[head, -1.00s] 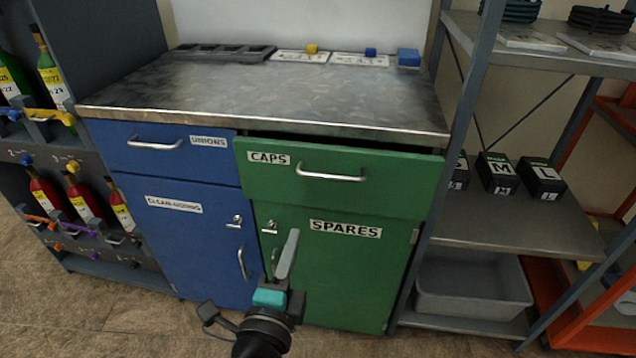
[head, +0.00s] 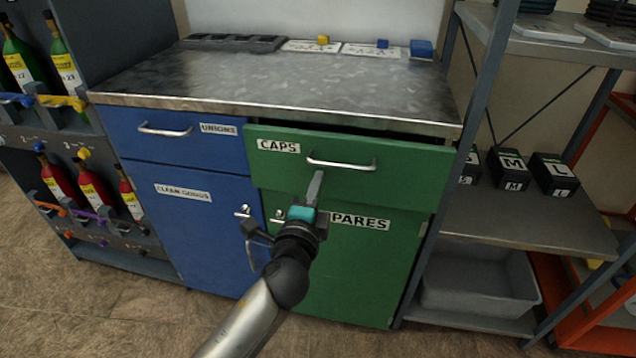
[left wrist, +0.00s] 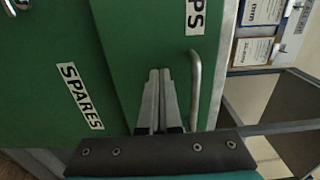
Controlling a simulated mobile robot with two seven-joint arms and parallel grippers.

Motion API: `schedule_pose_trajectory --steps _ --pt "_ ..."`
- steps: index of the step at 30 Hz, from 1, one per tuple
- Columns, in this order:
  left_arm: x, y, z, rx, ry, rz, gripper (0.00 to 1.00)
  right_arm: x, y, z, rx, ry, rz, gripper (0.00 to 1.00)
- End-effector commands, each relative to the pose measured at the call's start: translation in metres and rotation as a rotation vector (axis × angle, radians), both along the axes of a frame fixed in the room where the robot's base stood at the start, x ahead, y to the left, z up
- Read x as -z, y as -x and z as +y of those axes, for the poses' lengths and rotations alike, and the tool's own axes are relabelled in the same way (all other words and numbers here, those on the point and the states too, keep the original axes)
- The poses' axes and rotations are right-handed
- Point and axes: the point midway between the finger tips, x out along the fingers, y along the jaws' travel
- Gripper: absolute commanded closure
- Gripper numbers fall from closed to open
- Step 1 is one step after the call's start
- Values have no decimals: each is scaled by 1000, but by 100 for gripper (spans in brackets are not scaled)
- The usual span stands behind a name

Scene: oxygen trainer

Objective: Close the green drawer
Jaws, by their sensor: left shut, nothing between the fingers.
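The green drawer (head: 405,178), labelled CAPS, stands out a little from the cabinet under the metal worktop, with a dark gap along its top edge. Its silver bar handle (head: 342,163) is on the front. My left gripper (head: 316,178) is shut and empty, in front of the drawer's lower front, just below the handle's left end. In the left wrist view the shut fingers (left wrist: 160,78) point along the drawer front (left wrist: 140,40), beside the handle (left wrist: 194,85) and apart from it. Whether the fingertips touch the drawer cannot be told. My right gripper is not in view.
Below the drawer is the green SPARES door (head: 365,265). To the left are the blue UNIONS drawer (head: 180,150) and blue door (head: 195,215). A metal shelf with black boxes (head: 510,168) and a grey bin (head: 480,285) stands right. A bottle rack (head: 60,150) stands left.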

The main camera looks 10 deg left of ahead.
Motion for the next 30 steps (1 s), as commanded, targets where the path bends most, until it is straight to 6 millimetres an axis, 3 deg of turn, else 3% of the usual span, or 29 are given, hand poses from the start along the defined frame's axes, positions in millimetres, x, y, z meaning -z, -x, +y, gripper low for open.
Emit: schedule_pose_trajectory --steps 6,17,30 --pt "0 -10 0 -1 -1 0 100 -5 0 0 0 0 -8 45" --pt "0 -11 0 0 -1 0 100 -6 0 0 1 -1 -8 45" --pt "-1 -56 0 1 0 -1 100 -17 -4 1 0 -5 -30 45"
